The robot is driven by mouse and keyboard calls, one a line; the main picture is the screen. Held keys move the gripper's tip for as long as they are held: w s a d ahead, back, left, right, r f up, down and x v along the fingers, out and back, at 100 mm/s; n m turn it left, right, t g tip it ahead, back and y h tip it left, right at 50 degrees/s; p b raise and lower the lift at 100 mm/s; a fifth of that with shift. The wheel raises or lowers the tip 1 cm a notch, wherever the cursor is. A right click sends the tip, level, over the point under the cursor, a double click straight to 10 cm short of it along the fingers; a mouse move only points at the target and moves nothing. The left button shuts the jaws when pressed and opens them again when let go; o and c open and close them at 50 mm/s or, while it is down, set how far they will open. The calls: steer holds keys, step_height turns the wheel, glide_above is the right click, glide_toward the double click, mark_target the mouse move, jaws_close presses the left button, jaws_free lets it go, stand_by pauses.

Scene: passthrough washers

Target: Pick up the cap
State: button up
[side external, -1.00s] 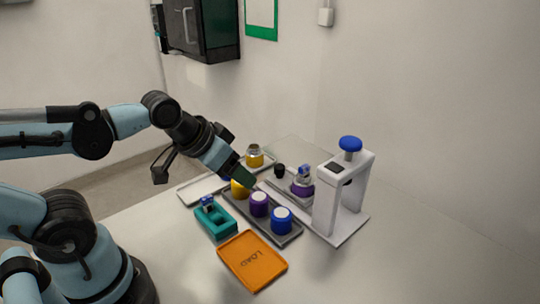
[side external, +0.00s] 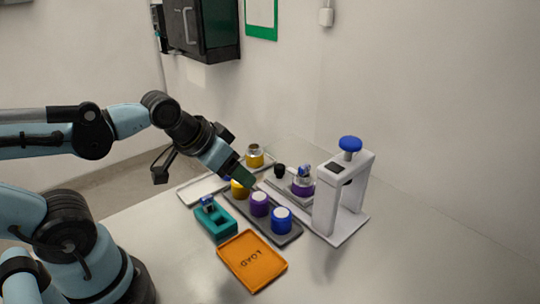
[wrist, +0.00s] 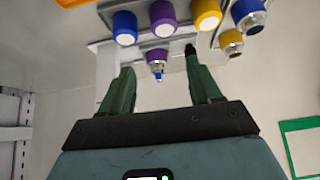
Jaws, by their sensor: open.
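A yellow cylinder (side external: 238,189), a purple one (side external: 260,204) and a blue one (side external: 281,220), each with a pale top, look like caps. They stand in a row on a dark grey tray (side external: 287,239). I cannot tell which the task means. They also show in the wrist view: yellow (wrist: 207,14), purple (wrist: 162,14), blue (wrist: 124,28). My gripper (side external: 243,178) is open, its green fingers beside the yellow one, which they partly hide. In the wrist view my gripper (wrist: 160,63) holds nothing; a purple-bodied silver-necked piece (wrist: 158,58) shows between the fingertips.
A white press (side external: 326,200) with a blue knob (side external: 350,144) stands right of the tray. A teal holder (side external: 215,220) and an orange LOAD tray (side external: 252,262) lie in front. A yellow silver-topped piece (side external: 255,158) and a small black piece (side external: 280,171) are behind.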

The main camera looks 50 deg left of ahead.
steer(key=shift+w, duration=0.1)
steer(key=n+g, duration=0.3)
steer(key=g, duration=0.4)
glide_above(259, 196)
step_height(259, 196, down, 8)
steer(key=shift+w+d+r, duration=0.1)
steer(key=shift+r, duration=0.1)
steer(key=shift+f, duration=2.65)
steer(key=c, duration=0.8)
steer(key=shift+o, duration=0.2)
steer(key=shift+r, duration=0.1)
